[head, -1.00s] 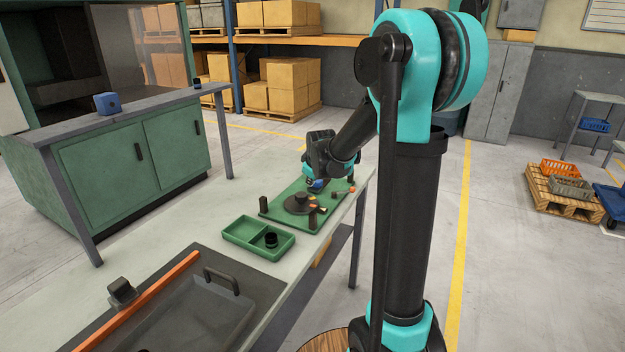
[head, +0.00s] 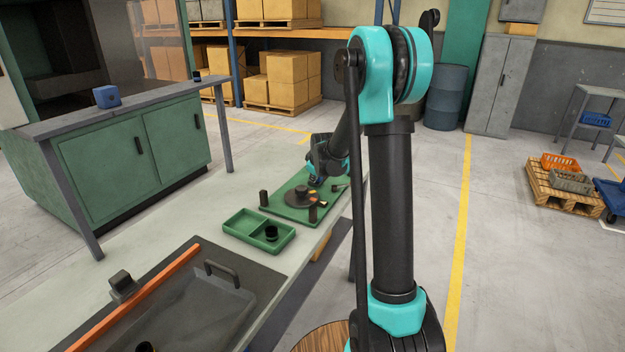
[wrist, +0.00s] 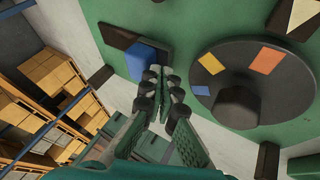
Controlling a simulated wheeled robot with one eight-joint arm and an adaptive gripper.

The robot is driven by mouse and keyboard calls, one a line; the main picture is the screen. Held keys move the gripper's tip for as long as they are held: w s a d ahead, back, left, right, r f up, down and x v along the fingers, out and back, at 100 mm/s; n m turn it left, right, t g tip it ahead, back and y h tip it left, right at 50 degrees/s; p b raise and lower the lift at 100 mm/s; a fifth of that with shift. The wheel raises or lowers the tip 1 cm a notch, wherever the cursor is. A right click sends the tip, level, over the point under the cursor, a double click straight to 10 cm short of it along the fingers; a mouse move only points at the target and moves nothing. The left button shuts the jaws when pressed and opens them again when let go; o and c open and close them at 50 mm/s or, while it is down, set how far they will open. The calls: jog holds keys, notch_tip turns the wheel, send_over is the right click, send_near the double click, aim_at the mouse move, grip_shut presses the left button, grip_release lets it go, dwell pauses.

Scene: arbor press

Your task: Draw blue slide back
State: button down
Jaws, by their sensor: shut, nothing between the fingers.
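The blue slide (wrist: 148,60) is a small blue block on a dark base near the edge of the green plate (wrist: 225,25) in the wrist view. My gripper (wrist: 163,80) has its fingers close together with nothing between them. Its tips are just beside the near right side of the blue slide; I cannot tell whether they touch it. In the head view my gripper (head: 317,180) is low over the far end of the green plate (head: 283,212) and largely hides the blue slide there.
A dark round dial (wrist: 270,80) with orange, yellow and blue patches stands right of my gripper. Dark posts (head: 263,198) stand on the plate. A green two-part tray (head: 240,224) holding a black cylinder (head: 271,232) is nearer on the bench.

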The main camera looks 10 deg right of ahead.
jog(key=shift+d, duration=0.1)
jog(key=w+d, duration=0.1)
jog(key=w, duration=0.1)
jog(key=w+d, duration=0.2)
jog(key=w, duration=0.1)
jog(key=w+d, duration=0.2)
jog(key=shift+w+d, duration=0.1)
jog(key=shift+w, duration=0.1)
jog(key=shift+s, duration=0.2)
jog(key=s, duration=0.1)
jog(key=s+a, duration=0.2)
jog(key=shift+s+a+r, duration=0.25)
jog(key=shift+s+r, duration=0.05)
jog(key=shift+r, duration=0.05)
jog(key=v, duration=0.9)
jog(key=shift+r, duration=0.1)
